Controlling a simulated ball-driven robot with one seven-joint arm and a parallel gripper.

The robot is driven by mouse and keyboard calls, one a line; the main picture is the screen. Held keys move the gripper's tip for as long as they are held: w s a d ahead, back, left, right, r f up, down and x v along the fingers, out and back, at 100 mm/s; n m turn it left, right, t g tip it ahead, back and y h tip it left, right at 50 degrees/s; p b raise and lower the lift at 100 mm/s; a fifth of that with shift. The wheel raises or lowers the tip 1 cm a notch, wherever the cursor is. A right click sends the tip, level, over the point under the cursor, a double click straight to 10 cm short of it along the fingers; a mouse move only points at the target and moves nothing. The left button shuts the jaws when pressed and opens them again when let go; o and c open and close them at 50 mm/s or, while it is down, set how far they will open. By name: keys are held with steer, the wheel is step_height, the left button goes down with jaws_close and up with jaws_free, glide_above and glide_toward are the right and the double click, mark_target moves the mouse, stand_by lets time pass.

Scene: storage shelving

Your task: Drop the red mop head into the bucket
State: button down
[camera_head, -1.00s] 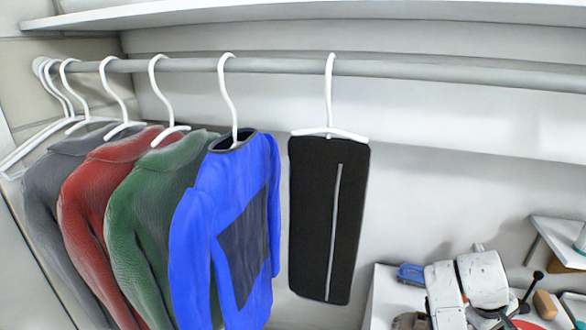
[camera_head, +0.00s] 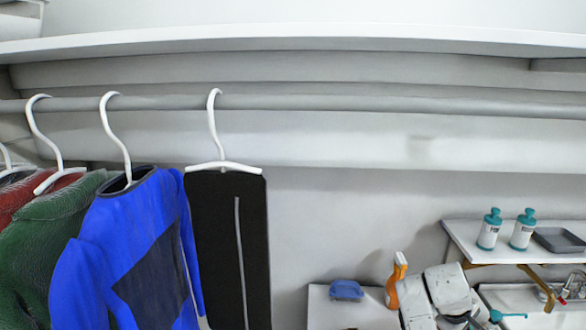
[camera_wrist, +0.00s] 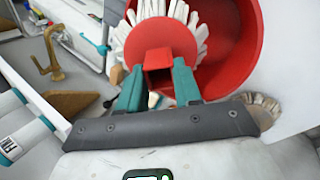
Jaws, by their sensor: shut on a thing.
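The red mop head (camera_wrist: 145,38), a round red disc with thick white strands around it, is in the wrist view at the upper middle. My gripper (camera_wrist: 160,78) has teal fingers shut on its square red socket. The red bucket (camera_wrist: 240,45) is a large round red shape behind and to the right of the mop head. The mop head overlaps the bucket's opening in the picture; I cannot tell its height over the rim. In the head view the mop head and bucket are not seen, and my fingers are hidden behind my arm.
In the head view, clothes hang from a rail (camera_head: 380,104) at the left. An orange spray bottle (camera_head: 396,280) and a blue item (camera_head: 346,290) are on a white surface beside my arm. A shelf (camera_head: 465,240) with two bottles is at right.

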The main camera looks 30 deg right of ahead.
steer(key=shift+f, duration=0.7)
steer(key=c, duration=0.7)
jaws_free()
steer(key=b+v, duration=0.1)
steer(key=v, duration=0.9)
steer(key=shift+a+r+b, duration=0.2)
steer(key=shift+r+b, duration=0.15)
